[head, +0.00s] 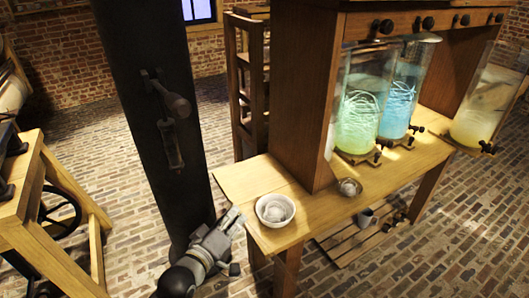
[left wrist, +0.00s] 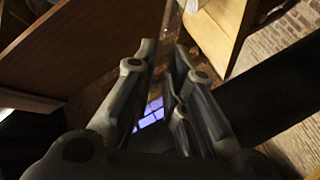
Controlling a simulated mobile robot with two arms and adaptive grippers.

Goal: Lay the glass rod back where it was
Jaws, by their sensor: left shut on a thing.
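My left gripper (head: 234,220) is just off the left end of the wooden table, beside a white bowl (head: 275,209). In the left wrist view its two fingers (left wrist: 164,50) are closed on a thin, see-through strip, the glass rod (left wrist: 172,22), which runs away from me past the fingertips. The rod is faint there, and I cannot make it out in the head view. My right gripper is in neither view.
Glass jars with green (head: 360,112) and blue (head: 401,92) liquid stand on the table (head: 330,205), with a cloudy jar (head: 484,106) at right. A small dish (head: 349,187) sits near the front edge. A dark column (head: 155,100) rises behind my left arm. A slatted crate (head: 350,243) lies below.

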